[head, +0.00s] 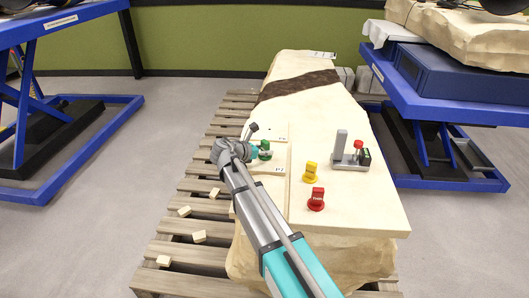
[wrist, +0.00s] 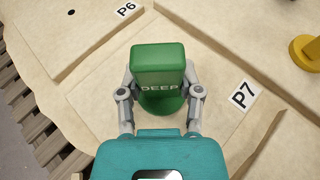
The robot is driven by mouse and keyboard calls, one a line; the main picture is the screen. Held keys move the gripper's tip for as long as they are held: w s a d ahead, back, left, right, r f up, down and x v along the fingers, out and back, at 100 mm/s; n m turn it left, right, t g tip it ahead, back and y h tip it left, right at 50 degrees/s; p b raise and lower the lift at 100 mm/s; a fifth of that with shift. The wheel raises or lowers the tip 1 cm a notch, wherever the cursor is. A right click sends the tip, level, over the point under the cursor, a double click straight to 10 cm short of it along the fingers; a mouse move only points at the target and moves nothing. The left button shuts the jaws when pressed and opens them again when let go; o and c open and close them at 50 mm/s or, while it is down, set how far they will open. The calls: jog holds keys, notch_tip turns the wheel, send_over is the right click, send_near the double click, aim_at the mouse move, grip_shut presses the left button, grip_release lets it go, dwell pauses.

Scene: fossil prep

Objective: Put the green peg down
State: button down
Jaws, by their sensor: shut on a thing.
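The green peg (wrist: 158,68), marked DEEP, stands upright between my gripper's fingers in the wrist view. My gripper (wrist: 160,95) is shut on it, with one finger on each side. The peg's round green base shows close over or on the pale panel marked P7 (wrist: 215,115); I cannot tell whether it touches. In the head view the green peg (head: 265,147) is at the gripper's end, over the left side of the stone block (head: 345,205).
A yellow peg (head: 311,171) and a red peg (head: 317,199) stand to the right on the block. A grey stand (head: 345,158) with a red-topped piece is farther right. The panel marked P6 (wrist: 75,35) lies beside P7. Stone chips lie on the pallet (head: 170,252).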

jog(key=shift+f, duration=0.1)
jog(key=shift+c, duration=1.3)
grip_release()
jog(key=shift+r, duration=0.2)
jog(key=p+v, duration=0.4)
jog(key=v, duration=0.6)
jog(key=shift+s+a, duration=0.15)
jog(key=shift+p+v, duration=0.3)
jog(key=shift+v, duration=0.5)
